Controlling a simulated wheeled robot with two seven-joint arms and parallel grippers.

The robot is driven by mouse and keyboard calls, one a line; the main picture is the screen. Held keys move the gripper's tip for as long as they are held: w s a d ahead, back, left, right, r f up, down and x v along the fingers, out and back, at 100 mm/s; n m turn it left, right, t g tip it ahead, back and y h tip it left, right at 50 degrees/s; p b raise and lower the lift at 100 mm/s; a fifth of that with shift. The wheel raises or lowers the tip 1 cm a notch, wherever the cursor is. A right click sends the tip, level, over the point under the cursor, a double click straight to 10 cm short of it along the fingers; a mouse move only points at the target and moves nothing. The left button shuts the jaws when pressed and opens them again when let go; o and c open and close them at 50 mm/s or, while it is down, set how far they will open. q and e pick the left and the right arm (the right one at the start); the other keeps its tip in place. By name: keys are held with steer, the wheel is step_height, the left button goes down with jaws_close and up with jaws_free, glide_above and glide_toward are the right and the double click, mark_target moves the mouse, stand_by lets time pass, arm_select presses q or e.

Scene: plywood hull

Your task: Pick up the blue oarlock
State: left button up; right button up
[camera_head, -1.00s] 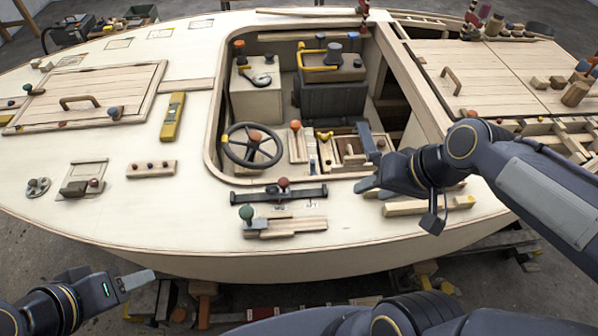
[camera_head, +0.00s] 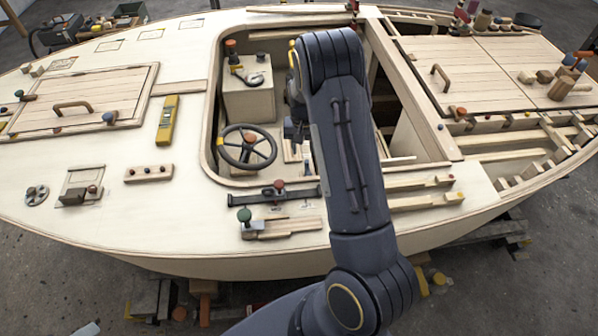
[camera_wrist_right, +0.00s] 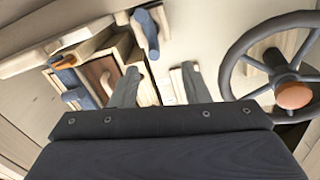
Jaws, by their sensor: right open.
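My right gripper (camera_wrist_right: 160,86) is open in the right wrist view, its two grey fingers apart with nothing visible between them. In the head view my right arm reaches over the cockpit, with the gripper (camera_head: 297,130) partly hidden beside the forearm. I cannot tell for certain which is the blue oarlock. My arm hides this area in the head view. A grey tip of my left gripper (camera_head: 86,329) shows at the bottom left edge.
The black steering wheel (camera_head: 248,148) stands left of the right gripper; its orange hub (camera_wrist_right: 294,95) shows in the wrist view. A black bar (camera_head: 250,197) and wooden strips (camera_head: 425,190) lie on the near deck. A yellow level (camera_head: 171,119) lies further left on open deck.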

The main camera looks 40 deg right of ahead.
mark_target(307, 160)
steer(key=f, duration=0.2)
steer(key=f+p, duration=0.1)
steer(key=f, duration=0.4)
steer(key=shift+s+d+f, duration=0.1)
steer(key=shift+s+d, duration=0.25)
steer(key=shift+s, duration=0.05)
jaws_close()
